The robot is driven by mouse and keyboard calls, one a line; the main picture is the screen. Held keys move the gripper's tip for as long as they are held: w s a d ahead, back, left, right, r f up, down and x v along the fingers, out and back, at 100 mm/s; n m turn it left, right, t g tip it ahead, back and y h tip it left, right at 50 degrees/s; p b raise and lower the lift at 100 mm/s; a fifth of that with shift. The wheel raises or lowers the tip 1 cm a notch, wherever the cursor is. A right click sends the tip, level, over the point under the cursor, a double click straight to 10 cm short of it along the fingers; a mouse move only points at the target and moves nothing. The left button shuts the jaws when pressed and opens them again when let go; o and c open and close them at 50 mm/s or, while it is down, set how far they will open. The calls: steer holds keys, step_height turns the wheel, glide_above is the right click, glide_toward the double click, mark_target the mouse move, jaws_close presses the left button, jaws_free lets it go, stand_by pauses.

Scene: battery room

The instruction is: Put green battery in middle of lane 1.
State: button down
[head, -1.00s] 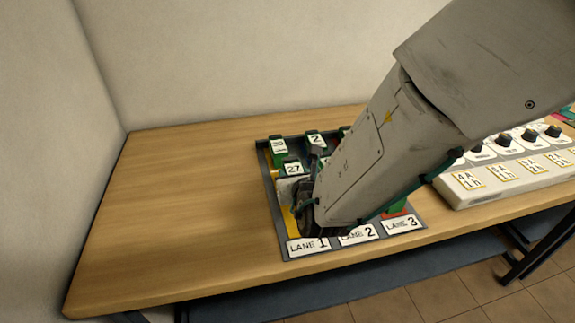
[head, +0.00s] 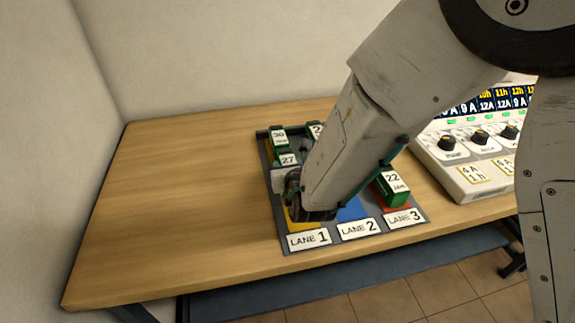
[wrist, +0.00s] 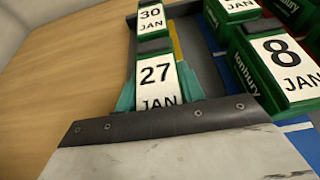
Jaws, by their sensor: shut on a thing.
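A green battery marked 27 (head: 288,160) stands in lane 1 of the dark rack (head: 272,215), in the lane's middle stretch. In the wrist view the same battery reads 27 JAN (wrist: 157,84). My gripper (wrist: 158,90) is shut on it, with teal fingers along both sides. In the head view my arm hides most of the fingers. A green battery marked 30 (head: 279,138) stands behind it in lane 1; it also shows in the wrist view (wrist: 152,20). The LANE 1 label (head: 309,239) is at the front, with bare yellow floor (head: 293,220) behind it.
Lane 2 shows bare blue floor (head: 352,211) at its front. A green battery marked 22 (head: 394,187) stands in lane 3. A battery marked 8 (wrist: 280,62) is close right of my gripper. A white charger (head: 465,180) stands right; the table's left (head: 180,200) is clear.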

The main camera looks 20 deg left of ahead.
steer(key=c, duration=0.9)
jaws_free()
steer(key=shift+f, duration=0.1)
steer(key=shift+o, duration=0.2)
